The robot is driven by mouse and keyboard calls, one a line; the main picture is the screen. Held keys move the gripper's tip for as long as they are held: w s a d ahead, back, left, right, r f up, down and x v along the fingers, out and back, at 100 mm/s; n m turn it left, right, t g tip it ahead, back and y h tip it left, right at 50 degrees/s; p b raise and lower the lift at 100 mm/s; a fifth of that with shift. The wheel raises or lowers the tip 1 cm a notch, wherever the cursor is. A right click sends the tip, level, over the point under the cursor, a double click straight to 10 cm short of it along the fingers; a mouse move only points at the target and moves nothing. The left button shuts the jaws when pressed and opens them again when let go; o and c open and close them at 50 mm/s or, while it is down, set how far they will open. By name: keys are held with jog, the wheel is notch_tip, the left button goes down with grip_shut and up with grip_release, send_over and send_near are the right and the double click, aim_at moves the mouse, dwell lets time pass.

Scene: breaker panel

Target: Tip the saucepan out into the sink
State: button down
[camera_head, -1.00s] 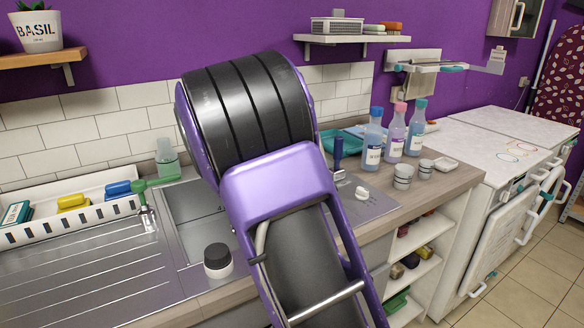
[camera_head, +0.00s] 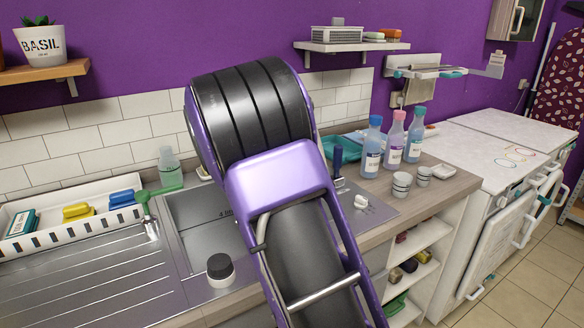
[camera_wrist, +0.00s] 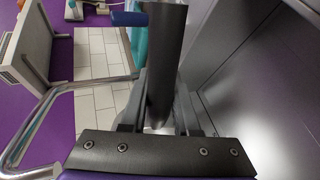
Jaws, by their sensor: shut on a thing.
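The sink basin (camera_head: 190,222) is a grey metal recess in the counter, left of my arm in the head view. My arm covers its right part. My gripper is hidden behind my arm in the head view. In the wrist view, my gripper (camera_wrist: 160,112) is shut on a dark bar, the saucepan's handle (camera_wrist: 165,55), which stands between the two fingers. The saucepan's body cannot be made out clearly in either view, so its tilt and contents cannot be told.
A ribbed drainboard (camera_head: 85,275) and a white rack (camera_head: 75,232) with sponges lie left of the basin. A black-lidded jar (camera_head: 220,270) stands at its front edge. Bottles (camera_head: 393,140) and small cups (camera_head: 402,186) stand on the counter to the right.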

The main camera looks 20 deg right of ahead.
jog(key=w+d+g+y+p, duration=0.1)
jog(key=y+p, duration=0.1)
jog(key=d+r+g+y+p, duration=0.1)
jog(key=g+y+p, duration=0.1)
jog(key=w+d+r+g+y+p, duration=0.1)
jog(key=y+p, duration=0.1)
jog(key=shift+w+g+p, duration=0.3)
jog(key=shift+g+p, duration=0.05)
jog(key=shift+g, duration=0.05)
dwell(0.6)
jog(key=shift+d, duration=0.1)
notch_tip(320, 180, up, 2)
jog(key=g+y, duration=0.3)
jog(key=y, duration=0.1)
jog(key=shift+y, duration=0.4)
jog(key=shift+s, duration=0.15)
dwell(0.3)
